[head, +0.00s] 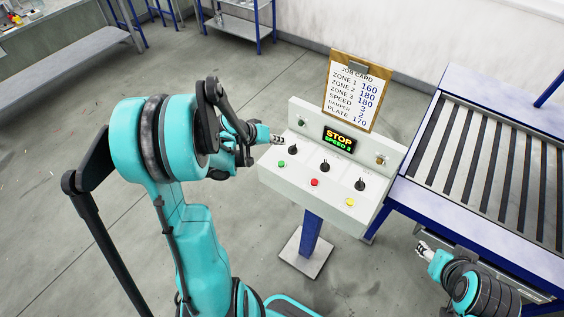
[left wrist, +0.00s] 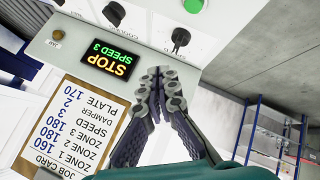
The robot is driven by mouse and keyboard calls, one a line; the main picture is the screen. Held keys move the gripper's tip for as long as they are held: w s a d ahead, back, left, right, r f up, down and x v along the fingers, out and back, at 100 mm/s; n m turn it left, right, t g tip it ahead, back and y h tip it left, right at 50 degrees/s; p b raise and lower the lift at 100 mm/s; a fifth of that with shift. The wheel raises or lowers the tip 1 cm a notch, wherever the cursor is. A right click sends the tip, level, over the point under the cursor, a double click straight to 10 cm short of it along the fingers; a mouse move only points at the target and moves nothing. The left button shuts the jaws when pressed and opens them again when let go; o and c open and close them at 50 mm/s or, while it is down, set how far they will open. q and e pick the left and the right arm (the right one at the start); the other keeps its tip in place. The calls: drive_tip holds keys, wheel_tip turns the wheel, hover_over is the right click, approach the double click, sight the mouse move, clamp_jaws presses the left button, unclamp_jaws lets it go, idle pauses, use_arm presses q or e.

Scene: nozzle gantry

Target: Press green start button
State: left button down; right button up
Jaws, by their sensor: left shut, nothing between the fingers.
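The green start button (head: 281,164) is at the left of the lower row on the white control panel (head: 330,192). In the left wrist view the green button (left wrist: 193,5) shows partly at the top edge, picture upside down. My left gripper (head: 276,139) is shut and empty, by the panel's left edge, apart from the button. In the left wrist view its closed fingers (left wrist: 160,85) appear over the panel's edge beside the display (left wrist: 109,61). The display (head: 338,139) reads "STOP SPEED 3". My right gripper (head: 424,247) is at lower right, away from the panel; its jaw opening is unclear.
Black knobs (head: 325,167), a red button (head: 314,182) and a yellow button (head: 349,202) share the panel. A job card (head: 355,95) stands behind it. A slatted conveyor (head: 490,160) is to the right. The floor left of the panel is open.

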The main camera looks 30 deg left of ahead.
sight(279, 164)
use_arm(q)
wheel_tip(279, 164, down, 8)
drive_tip(key=b, duration=0.6)
drive_tip(key=shift+f+b, duration=0.2)
drive_tip(key=shift+b, duration=0.1)
drive_tip(key=shift+f, duration=0.2)
drive_tip(key=shift+b, duration=0.3)
idle(0.6)
drive_tip(key=shift+f+b, duration=0.4)
drive_tip(key=shift+f+b, duration=0.45)
drive_tip(key=shift+b, duration=0.05)
idle(0.6)
drive_tip(key=shift+r, duration=0.1)
drive_tip(key=shift+r+p, duration=0.6)
drive_tip(key=shift+r, duration=0.2)
